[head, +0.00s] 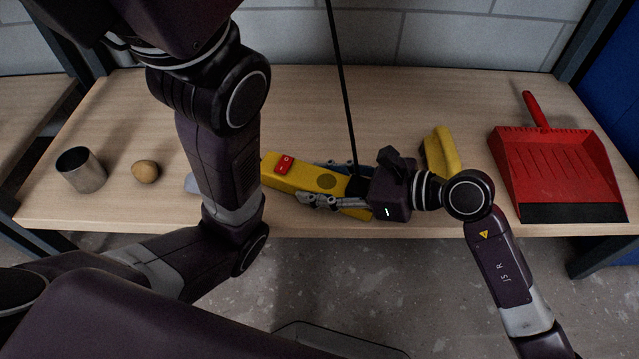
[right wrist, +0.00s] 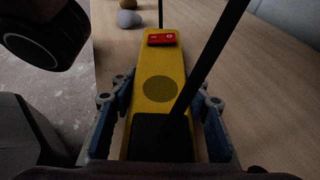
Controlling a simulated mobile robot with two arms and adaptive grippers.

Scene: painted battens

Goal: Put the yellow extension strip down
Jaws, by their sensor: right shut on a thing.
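The yellow extension strip (head: 327,181) has a red switch at its left end and a dark round patch on its face. It lies level over the front part of the wooden table (head: 300,110). My right gripper (head: 318,182) is shut on it from the right, with a finger along each long side. In the right wrist view the strip (right wrist: 160,65) runs away between the blue finger pads, its black end nearest my palm. A black cord rises from this end. I cannot tell whether the strip touches the table. My left arm crosses in front at the left; its gripper is out of view.
A metal cup (head: 81,170), a tan potato-like lump (head: 145,171) and a partly hidden grey object (head: 191,184) are at left. A yellow handled object (head: 440,151) stands behind my right wrist. A red dustpan (head: 550,170) lies at right. The table's back middle is clear.

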